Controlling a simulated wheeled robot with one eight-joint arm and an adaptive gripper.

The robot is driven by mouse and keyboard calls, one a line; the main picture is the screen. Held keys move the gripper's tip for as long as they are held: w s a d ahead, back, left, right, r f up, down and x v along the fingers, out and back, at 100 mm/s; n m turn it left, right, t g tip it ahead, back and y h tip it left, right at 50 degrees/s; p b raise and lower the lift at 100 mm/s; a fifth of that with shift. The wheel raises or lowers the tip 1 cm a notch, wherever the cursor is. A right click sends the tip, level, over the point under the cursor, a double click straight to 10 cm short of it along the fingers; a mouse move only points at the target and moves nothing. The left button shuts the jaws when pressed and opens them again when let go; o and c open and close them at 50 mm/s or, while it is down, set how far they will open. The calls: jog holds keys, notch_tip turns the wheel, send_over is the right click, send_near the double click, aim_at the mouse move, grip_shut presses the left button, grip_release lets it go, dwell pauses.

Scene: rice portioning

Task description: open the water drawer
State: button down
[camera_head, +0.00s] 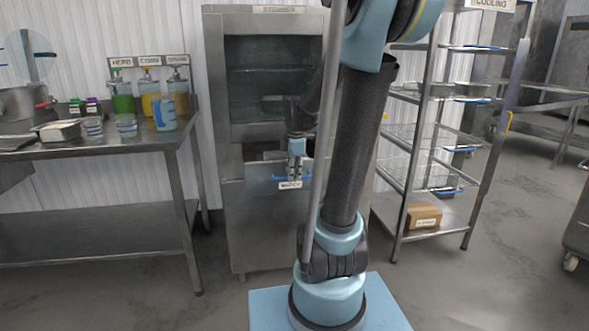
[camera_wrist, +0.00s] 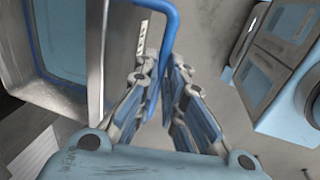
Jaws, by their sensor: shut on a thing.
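The steel water drawer (camera_head: 258,215) is in the lower part of the steamer cabinet, with a white label (camera_head: 290,185) on its front. Its blue bar handle (camera_head: 275,178) shows in the head view, and in the wrist view the blue handle (camera_wrist: 172,25) runs down between my fingers. My gripper (camera_head: 296,172) is shut on this handle, also seen in the wrist view (camera_wrist: 163,105). In the wrist view, a metal-walled tray with a blue inside (camera_wrist: 62,40) lies behind the drawer front, so the drawer appears pulled out. How far is hard to tell. My arm hides the cabinet's right part.
The steamer (camera_head: 275,75) has a glass window above the drawer. A steel table (camera_head: 110,145) with pump bottles, containers and a blue jug (camera_head: 164,113) stands left. A wire cooling rack (camera_head: 415,160) with a cardboard box (camera_head: 424,215) stands right. Floor is clear between table and cabinet.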

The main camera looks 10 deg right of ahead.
jog(key=shift+s+a, duration=0.15)
jog(key=shift+s, duration=1.3)
jog(key=c, duration=1.7)
grip_release()
jog(key=shift+s+r, duration=0.35)
jog(key=shift+r, duration=1.6)
jog(key=shift+s+r, duration=0.35)
jog(key=shift+r, duration=1.55)
jog(key=shift+s+r, duration=0.35)
jog(key=shift+r, duration=1.6)
jog(key=s+f+m, duration=1.1)
jog(key=f+m, duration=0.1)
jog(key=s+d+f+m, duration=0.1)
jog(key=s+f+m, duration=0.4)
jog(key=s+f, duration=0.1)
jog(key=shift+s+m, duration=0.35)
jog(key=shift+m, duration=0.05)
